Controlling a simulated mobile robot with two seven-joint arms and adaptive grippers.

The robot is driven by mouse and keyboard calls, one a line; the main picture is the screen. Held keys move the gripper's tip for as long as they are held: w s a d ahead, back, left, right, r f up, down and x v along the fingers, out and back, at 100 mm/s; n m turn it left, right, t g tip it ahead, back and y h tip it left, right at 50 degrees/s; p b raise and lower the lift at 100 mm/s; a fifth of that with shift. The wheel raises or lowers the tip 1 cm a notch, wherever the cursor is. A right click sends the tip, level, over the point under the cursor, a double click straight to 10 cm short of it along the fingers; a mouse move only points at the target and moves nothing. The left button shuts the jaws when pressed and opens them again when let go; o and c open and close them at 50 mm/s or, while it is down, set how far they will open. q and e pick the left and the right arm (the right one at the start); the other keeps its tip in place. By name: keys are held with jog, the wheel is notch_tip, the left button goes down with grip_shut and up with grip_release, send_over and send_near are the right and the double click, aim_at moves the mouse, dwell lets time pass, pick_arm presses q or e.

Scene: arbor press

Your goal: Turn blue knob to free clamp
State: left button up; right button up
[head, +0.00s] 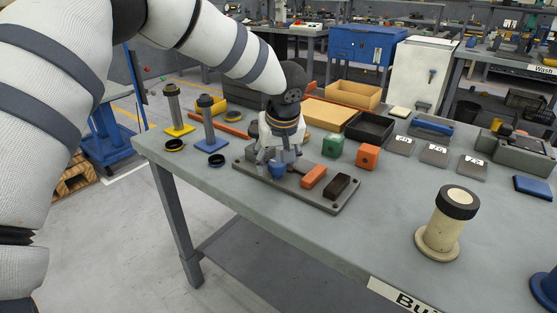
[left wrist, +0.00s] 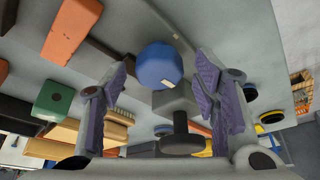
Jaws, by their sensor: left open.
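The blue knob (head: 278,170) sits at the left end of a dark grey fixture plate (head: 312,200) on the workbench. In the left wrist view the round blue knob (left wrist: 160,64) lies in the space between the fingers, towards their far ends. My left gripper (head: 278,160) points down over the knob. Its purple-padded fingers (left wrist: 165,90) are open, with one on each side of the knob and gaps visible. An orange block (head: 314,176) and a black block (head: 337,186) are on the same plate. The clamp's own parts are mostly hidden by the gripper. My right gripper is not seen.
Green (head: 332,146) and orange (head: 367,157) cubes stand behind the plate. Blue (head: 207,125) and yellow-based (head: 176,112) posts stand to the left. A cream cylinder (head: 447,225) stands at front right. The bench (head: 390,200) is clear between the plate and that cylinder.

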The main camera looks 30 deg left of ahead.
pick_arm(q)
jog(key=c, duration=1.2)
jog(key=shift+o, duration=0.2)
